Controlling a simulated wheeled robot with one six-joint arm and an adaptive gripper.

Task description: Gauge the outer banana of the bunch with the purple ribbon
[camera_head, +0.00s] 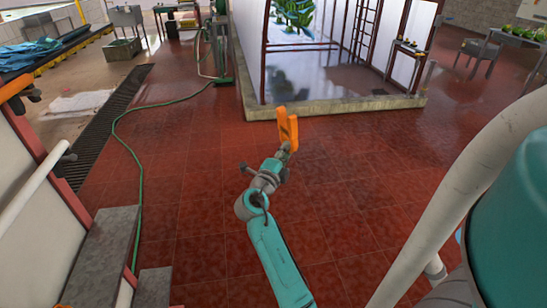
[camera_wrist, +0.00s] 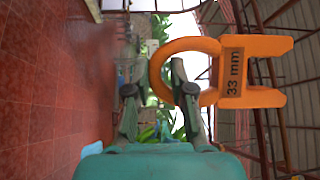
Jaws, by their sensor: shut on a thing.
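My gripper (camera_head: 287,152) is shut on an orange gauge (camera_head: 288,126) and holds it up above the red tiled floor. In the wrist view the gauge (camera_wrist: 233,75) has a ring at one end, a two-pronged open jaw at the other, and the label "33 mm". My gripper's fingers (camera_wrist: 158,78) are at the ring. A green hanging bunch (camera_head: 293,14) shows at the top of the head view, far beyond the gauge and partly cut off by the frame. No purple ribbon can be made out. Green shapes behind the fingers in the wrist view are unclear.
A raised kerb (camera_head: 335,107) edges a framed, wet-floored bay ahead. A green hose (camera_head: 138,190) runs along the floor at left, near a dark drain grate (camera_head: 105,125). Grey steps (camera_head: 103,250) stand at lower left. A table (camera_head: 520,38) is at far right. Open tile surrounds the arm.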

